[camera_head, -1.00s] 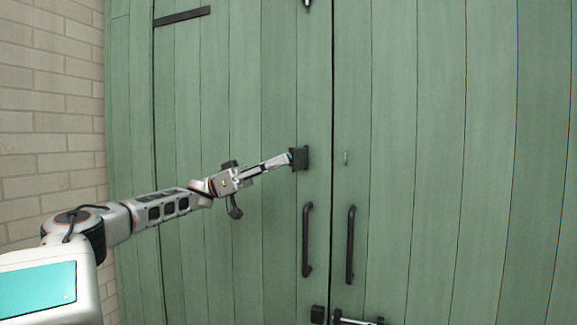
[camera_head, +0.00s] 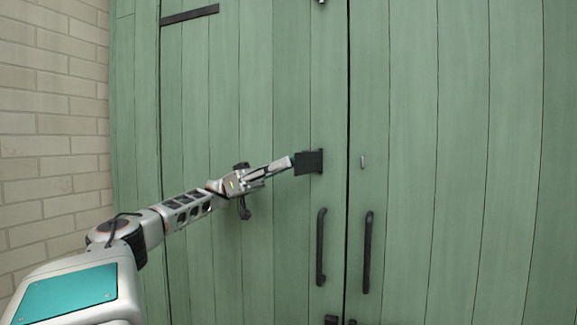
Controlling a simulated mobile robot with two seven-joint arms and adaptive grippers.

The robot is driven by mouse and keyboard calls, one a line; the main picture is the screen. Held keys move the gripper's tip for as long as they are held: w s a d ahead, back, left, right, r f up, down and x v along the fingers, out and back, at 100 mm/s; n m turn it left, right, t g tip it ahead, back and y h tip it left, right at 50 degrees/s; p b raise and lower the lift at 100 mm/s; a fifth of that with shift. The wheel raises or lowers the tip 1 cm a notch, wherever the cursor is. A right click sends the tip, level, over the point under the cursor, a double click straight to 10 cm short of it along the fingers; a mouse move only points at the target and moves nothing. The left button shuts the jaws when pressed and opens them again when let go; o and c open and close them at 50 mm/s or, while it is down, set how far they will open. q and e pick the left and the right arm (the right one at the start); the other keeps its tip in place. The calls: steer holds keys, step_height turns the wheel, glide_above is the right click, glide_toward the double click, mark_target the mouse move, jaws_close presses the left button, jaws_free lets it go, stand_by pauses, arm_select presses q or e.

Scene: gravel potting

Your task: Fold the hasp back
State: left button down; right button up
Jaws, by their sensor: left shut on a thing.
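The hasp (camera_head: 309,162) is a dark plate on the left green door leaf, near the seam between the leaves. It lies on the left side of its mount, its free edge toward my gripper. A small metal staple (camera_head: 363,162) stands on the right leaf, clear of the hasp. My left gripper (camera_head: 290,163) comes in from the left and is shut at the hasp's left edge. The fingertips partly hide that edge. My right gripper is not in view.
Two dark vertical handles, the left one (camera_head: 321,247) and the right one (camera_head: 368,252), stand below the hasp on either side of the seam. A pale brick wall (camera_head: 55,120) is at the far left. A dark hinge strap (camera_head: 190,15) is at the upper left.

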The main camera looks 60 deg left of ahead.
arm_select(q)
steer(key=shift+f, duration=0.1)
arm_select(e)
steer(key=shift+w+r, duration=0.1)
arm_select(q)
steer(key=c, duration=1.9)
jaws_free()
steer(key=shift+a, duration=0.1)
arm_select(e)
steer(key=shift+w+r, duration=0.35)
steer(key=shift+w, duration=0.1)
arm_select(q)
steer(key=shift+v, duration=3.7)
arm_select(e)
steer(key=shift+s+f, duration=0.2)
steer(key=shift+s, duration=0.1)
